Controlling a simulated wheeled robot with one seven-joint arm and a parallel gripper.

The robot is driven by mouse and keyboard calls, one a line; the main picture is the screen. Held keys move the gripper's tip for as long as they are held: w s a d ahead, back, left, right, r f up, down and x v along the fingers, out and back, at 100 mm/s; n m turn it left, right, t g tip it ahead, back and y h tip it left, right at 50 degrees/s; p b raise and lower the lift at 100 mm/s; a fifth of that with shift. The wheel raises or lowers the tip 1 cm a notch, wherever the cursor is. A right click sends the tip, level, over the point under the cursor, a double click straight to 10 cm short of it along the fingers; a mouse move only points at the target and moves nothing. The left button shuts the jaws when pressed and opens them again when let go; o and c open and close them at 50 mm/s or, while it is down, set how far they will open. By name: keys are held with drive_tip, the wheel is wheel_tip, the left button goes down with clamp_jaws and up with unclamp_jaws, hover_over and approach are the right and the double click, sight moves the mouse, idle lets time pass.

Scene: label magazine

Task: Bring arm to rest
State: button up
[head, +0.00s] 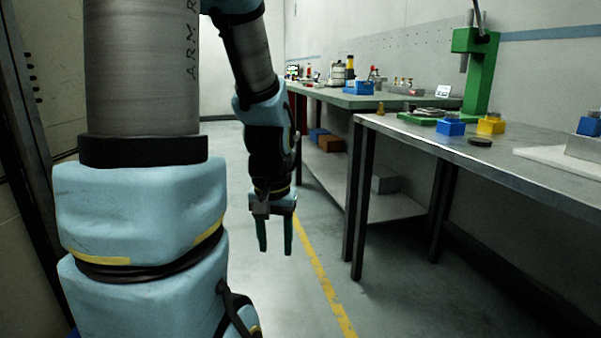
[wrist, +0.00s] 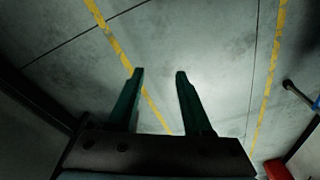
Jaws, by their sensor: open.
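My gripper (head: 275,250) hangs at the end of my blue and grey arm, pointing down over the open floor to the left of the workbench. Its two green fingers are apart with nothing between them.
Yellow floor lines (head: 322,272) run through clear floor.

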wheel_tip(320, 180, up, 23)
drive_tip(key=s+a+n+p, duration=0.1)
drive_tip(key=p, duration=2.3)
drive_tip(key=shift+s+a+r, duration=0.15)
drive_tip(key=shift+a, duration=0.2)
